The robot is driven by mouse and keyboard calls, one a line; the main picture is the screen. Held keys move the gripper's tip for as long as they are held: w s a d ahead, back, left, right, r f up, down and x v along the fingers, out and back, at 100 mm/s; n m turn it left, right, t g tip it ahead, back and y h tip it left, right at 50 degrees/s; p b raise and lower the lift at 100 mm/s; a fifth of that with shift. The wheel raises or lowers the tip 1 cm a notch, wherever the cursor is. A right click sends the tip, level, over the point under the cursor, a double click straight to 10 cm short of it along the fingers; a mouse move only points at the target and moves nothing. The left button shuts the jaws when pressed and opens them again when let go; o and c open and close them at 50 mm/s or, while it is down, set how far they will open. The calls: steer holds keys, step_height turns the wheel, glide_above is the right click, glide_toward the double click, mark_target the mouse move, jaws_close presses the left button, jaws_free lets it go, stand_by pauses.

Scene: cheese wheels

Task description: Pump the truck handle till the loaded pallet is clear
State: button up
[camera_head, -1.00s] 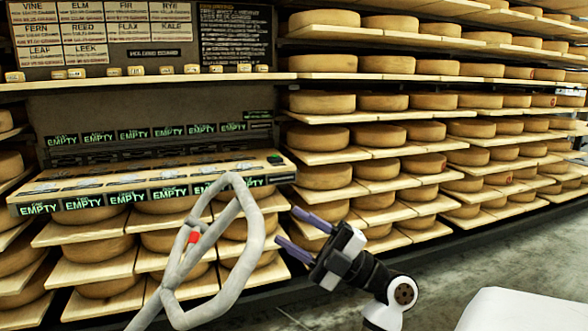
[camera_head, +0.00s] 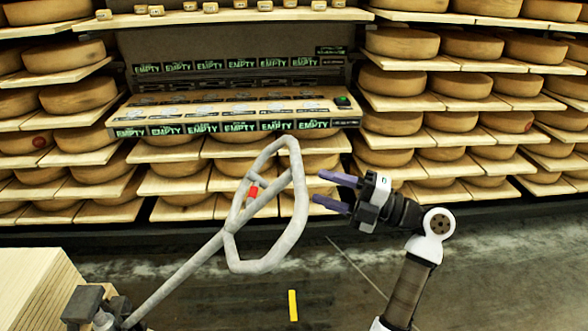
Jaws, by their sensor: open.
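The truck handle (camera_head: 291,218) is a grey loop on a long shaft (camera_head: 181,273) that leans up and to the right from the lower left. A red lever (camera_head: 253,191) sits inside the loop. My gripper (camera_head: 317,187) is just right of the loop, with its two purple fingers apart and pointing left at it. No part of the handle shows between the fingers. A stack of pale wooden boards (camera_head: 38,290) stands at the lower left beside the foot of the shaft. The pallet and forks cannot be made out.
Shelves of cheese wheels (camera_head: 403,122) fill the back. A bench with a row of EMPTY labels (camera_head: 236,112) juts out behind the handle. The dark floor (camera_head: 340,285) is open below, with a short yellow strip (camera_head: 292,305) on it.

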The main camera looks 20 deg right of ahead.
mark_target(293, 177)
steer(key=p+x, duration=0.2)
steer(key=x, duration=0.6)
steer(key=shift+c, duration=0.2)
jaws_close()
